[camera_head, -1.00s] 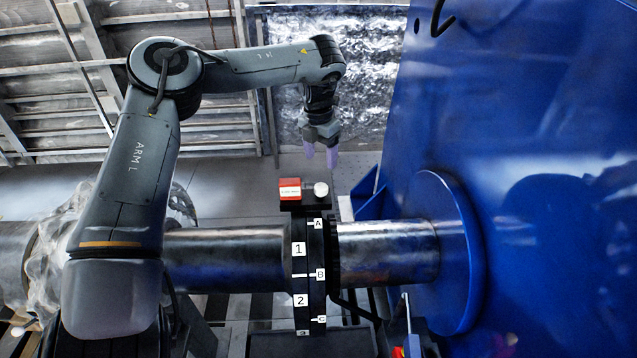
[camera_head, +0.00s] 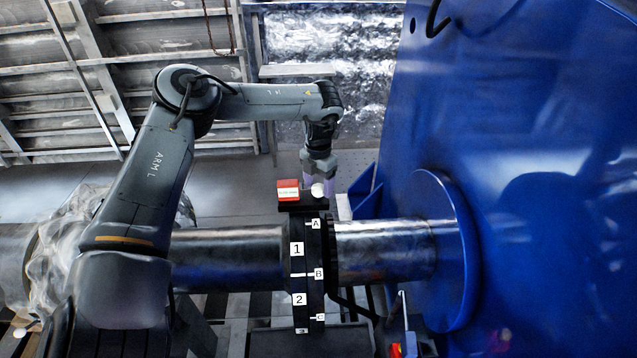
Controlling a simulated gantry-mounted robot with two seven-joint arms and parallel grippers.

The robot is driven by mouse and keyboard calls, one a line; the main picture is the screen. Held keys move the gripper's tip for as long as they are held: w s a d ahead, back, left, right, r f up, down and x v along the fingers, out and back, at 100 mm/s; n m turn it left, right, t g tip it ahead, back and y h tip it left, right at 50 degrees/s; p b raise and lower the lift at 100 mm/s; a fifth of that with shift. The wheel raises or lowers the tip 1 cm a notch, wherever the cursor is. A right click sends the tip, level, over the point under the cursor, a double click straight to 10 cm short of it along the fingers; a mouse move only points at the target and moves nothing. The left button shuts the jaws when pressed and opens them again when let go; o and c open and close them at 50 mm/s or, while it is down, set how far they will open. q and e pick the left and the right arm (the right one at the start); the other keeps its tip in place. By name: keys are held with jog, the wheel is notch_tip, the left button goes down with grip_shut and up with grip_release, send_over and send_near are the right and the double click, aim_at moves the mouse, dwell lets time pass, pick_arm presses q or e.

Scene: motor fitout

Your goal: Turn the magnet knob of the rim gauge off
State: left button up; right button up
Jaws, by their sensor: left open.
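The rim gauge (camera_head: 302,208) is a dark block with a red box (camera_head: 288,190) carrying a white label at its left end. It sits on top of the black coupling rim. A round pale magnet knob (camera_head: 318,190) is at its right end. My left gripper (camera_head: 317,185) comes down from above and behind, with its pale purple fingers open at the knob, one on each side in the picture. I cannot tell whether they touch it. My right gripper is not in view.
The black coupling (camera_head: 298,270) bears labels 1, 2, A, B and C. A steel shaft (camera_head: 390,245) runs right to a blue housing (camera_head: 530,150). A red-tipped tool or box (camera_head: 396,350) stands at the bottom right. The air left of the gripper is clear.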

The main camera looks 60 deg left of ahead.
pick_arm(q)
jog(key=shift+f, duration=0.3)
jog(key=shift+c, duration=0.3)
jog(key=c, duration=1)
